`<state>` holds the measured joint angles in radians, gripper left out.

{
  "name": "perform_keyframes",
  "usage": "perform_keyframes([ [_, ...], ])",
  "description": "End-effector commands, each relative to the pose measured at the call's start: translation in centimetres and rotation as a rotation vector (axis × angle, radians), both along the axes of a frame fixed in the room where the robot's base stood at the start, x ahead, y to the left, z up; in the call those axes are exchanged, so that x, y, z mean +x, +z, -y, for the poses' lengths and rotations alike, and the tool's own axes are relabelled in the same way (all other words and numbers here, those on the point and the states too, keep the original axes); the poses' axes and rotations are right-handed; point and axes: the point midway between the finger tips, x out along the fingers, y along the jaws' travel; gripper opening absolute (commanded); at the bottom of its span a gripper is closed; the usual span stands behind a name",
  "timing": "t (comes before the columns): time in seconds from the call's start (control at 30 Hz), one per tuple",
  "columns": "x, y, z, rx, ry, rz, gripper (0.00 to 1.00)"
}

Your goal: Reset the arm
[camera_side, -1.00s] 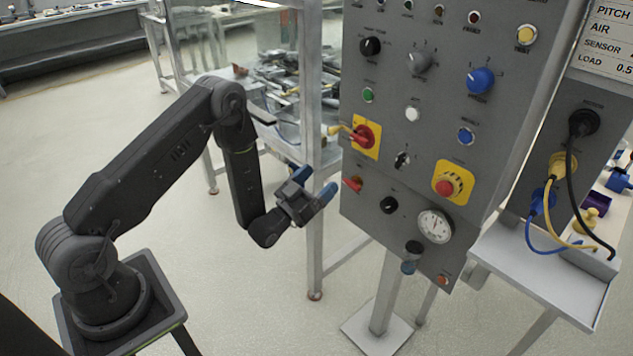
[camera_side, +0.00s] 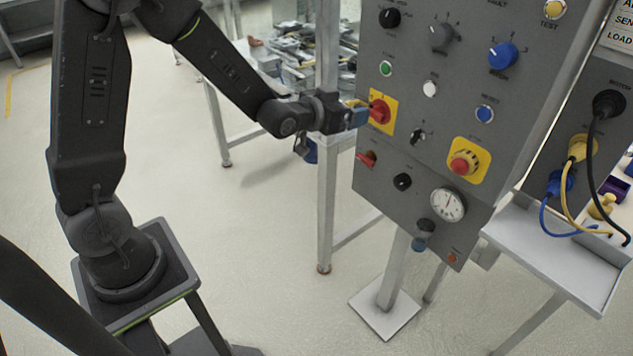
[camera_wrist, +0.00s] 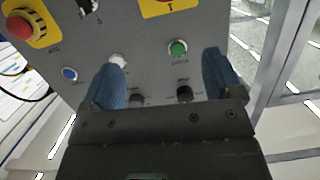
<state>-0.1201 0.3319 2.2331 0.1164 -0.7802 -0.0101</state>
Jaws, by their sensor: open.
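My gripper (camera_side: 358,115) is open, with blue fingertips, at the left edge of the grey control panel (camera_side: 432,205) in the side view. It is near the red rotary switch on a yellow plate (camera_side: 379,112); whether it touches is unclear. In the wrist view the gripper (camera_wrist: 162,72) has its two fingers spread with nothing between them but panel face. A blue button (camera_side: 485,114) sits right of a white button (camera_side: 430,89). The wrist view shows the blue button (camera_wrist: 69,74), white button (camera_wrist: 117,60) and green button (camera_wrist: 178,48).
A red mushroom button (camera_side: 463,163) on a yellow plate is at the panel's right. Below are a round gauge (camera_side: 448,205) and knobs. A metal frame post (camera_side: 327,200) stands behind my gripper. Cables (camera_side: 562,215) hang at the right. The floor in front is clear.

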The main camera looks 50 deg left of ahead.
Motion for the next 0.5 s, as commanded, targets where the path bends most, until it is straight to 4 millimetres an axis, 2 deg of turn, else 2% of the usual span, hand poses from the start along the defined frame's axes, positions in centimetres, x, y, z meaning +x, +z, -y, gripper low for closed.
perform_keyframes([
  [0.03,-1.1,1.6,0.4,0.002,0.003,-0.044,0.85],
  [0.17,-4.6,4.0,1.1,-0.004,0.015,-0.193,0.85],
  [0.27,-8.0,5.4,1.7,-0.010,0.022,-0.307,0.85],
  [0.5,-18.1,7.3,3.2,-0.037,0.023,-0.582,0.85],
])
